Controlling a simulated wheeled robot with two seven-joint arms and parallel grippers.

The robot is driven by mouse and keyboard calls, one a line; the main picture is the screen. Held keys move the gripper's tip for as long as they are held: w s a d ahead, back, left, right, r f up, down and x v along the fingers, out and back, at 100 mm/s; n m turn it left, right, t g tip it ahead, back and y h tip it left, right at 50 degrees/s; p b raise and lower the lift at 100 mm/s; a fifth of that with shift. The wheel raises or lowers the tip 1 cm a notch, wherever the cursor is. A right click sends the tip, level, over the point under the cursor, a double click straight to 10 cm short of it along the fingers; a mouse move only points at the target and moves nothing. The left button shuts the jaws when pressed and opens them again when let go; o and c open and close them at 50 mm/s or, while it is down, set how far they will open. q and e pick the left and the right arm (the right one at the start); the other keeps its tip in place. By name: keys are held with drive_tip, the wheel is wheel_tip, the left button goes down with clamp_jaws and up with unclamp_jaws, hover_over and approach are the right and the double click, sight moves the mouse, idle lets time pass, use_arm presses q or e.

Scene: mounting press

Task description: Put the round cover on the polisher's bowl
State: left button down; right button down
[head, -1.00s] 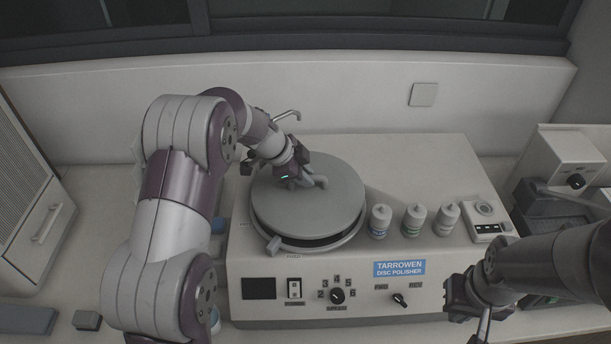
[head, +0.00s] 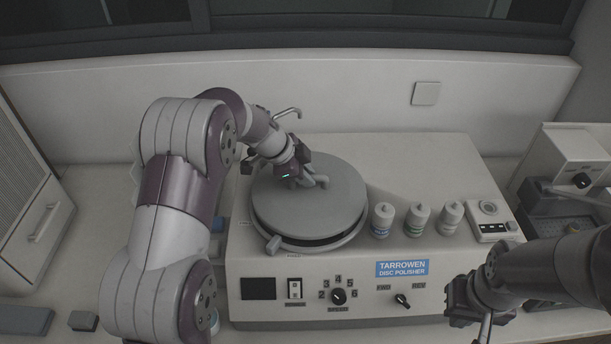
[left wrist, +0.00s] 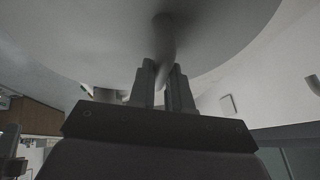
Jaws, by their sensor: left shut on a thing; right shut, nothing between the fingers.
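The round grey cover (head: 335,205) is over the bowl (head: 322,246) of the disc polisher (head: 458,265). A dark gap shows between the cover and the bowl rim at the front, so the cover sits a little high or tilted there; contact at the back is hidden. My left gripper (head: 312,180) is shut on the cover's handle, which shows between the fingers in the left wrist view (left wrist: 166,55). My right gripper (head: 466,318) is shut and empty, in front of the polisher's right end.
Several small bottles (head: 417,219) stand on the polisher right of the bowl, beside a small control box (head: 492,219). A bent spout (head: 287,113) rises behind the bowl. Another machine (head: 570,165) stands at the right, and a grey cabinet (head: 30,200) at the left.

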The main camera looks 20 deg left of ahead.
use_arm(q)
drive_tip(key=c, duration=1)
unclamp_jaws()
drive_tip(key=shift+a+r+b, duration=0.2)
drive_tip(key=shift+b, duration=0.1)
drive_tip(key=v, duration=1.2)
drive_tip(key=shift+s, duration=0.2)
